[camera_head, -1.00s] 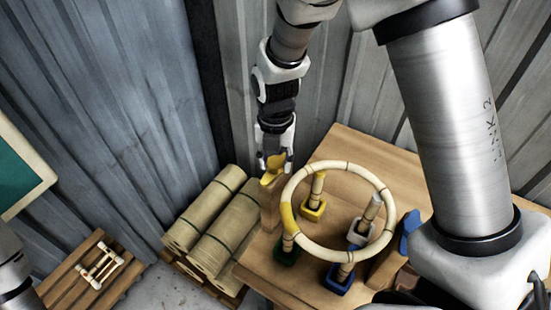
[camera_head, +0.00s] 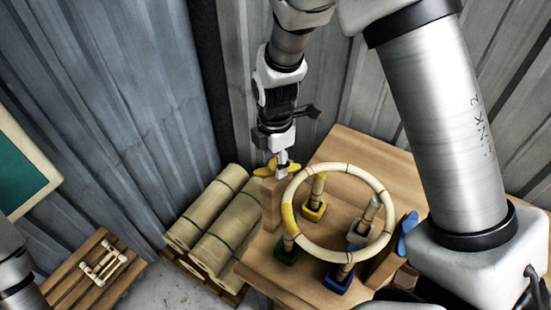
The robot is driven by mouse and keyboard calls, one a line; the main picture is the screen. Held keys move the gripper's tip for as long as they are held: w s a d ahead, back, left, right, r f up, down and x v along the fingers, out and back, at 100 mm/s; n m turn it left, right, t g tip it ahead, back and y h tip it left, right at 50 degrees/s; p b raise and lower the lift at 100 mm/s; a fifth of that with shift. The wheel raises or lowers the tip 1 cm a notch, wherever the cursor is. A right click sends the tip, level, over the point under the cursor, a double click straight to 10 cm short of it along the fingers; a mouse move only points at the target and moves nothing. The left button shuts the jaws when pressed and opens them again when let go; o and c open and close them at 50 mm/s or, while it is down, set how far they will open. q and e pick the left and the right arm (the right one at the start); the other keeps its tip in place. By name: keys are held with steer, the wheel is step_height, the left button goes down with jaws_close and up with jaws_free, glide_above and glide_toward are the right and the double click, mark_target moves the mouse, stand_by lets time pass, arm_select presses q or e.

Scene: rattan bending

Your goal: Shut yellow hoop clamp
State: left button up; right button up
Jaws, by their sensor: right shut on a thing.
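The yellow clamp (camera_head: 264,169) sits on top of a wooden post (camera_head: 271,203) at the table's left back edge. My right gripper (camera_head: 282,168) comes down from above and is shut on the yellow clamp, covering part of it. The pale rattan hoop (camera_head: 340,164) rests around several upright pegs, with a yellow band (camera_head: 289,219) on its left side, just right of the wooden post. My left gripper is out of view; only part of that arm shows at the lower left.
A blue clamp (camera_head: 407,237) stands on another wooden block at the right.

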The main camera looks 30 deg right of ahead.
mark_target(275, 164)
steer(key=m, duration=0.4)
steer(key=shift+w+m, duration=0.15)
steer(key=shift+m, duration=0.15)
steer(key=shift+w+m+p, duration=0.1)
steer(key=shift+m+p, duration=0.2)
steer(key=shift+m, duration=1.6)
steer(key=o, duration=1.1)
steer(key=shift+o, duration=0.2)
steer(key=shift+d, duration=0.1)
step_height(275, 164, up, 12)
